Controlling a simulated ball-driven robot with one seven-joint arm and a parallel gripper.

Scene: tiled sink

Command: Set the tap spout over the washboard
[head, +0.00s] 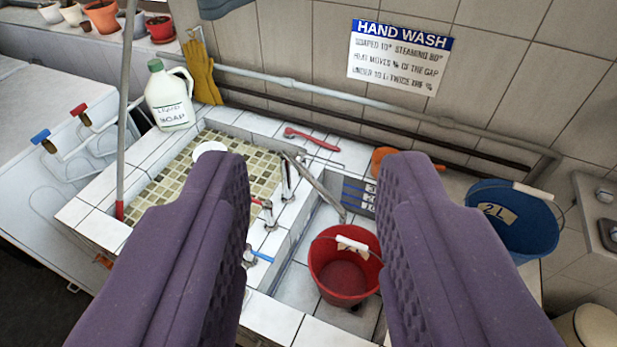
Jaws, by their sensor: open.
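The tap spout (321,188) is a grey metal tube rising from the tap body between the two sides of the sink. It slants down to the right, its end over the right basin near the red bucket (343,265). Red (262,203) and blue (259,256) tap handles are beside it. Left of the spout is a green and cream mosaic-tiled panel (262,165); I cannot tell for sure that it is the washboard. My gripper (310,165) has two wide-apart purple fingers, open and empty, with the spout between them in the picture. The fingers hide parts of the sink.
A soap jug (170,98) and yellow gloves (203,75) are at the back left. A pole (124,110) stands at the panel's left. A red brush (312,138) lies on the back ledge. A blue bucket (520,225) is at right. Pipes (400,108) run along the wall.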

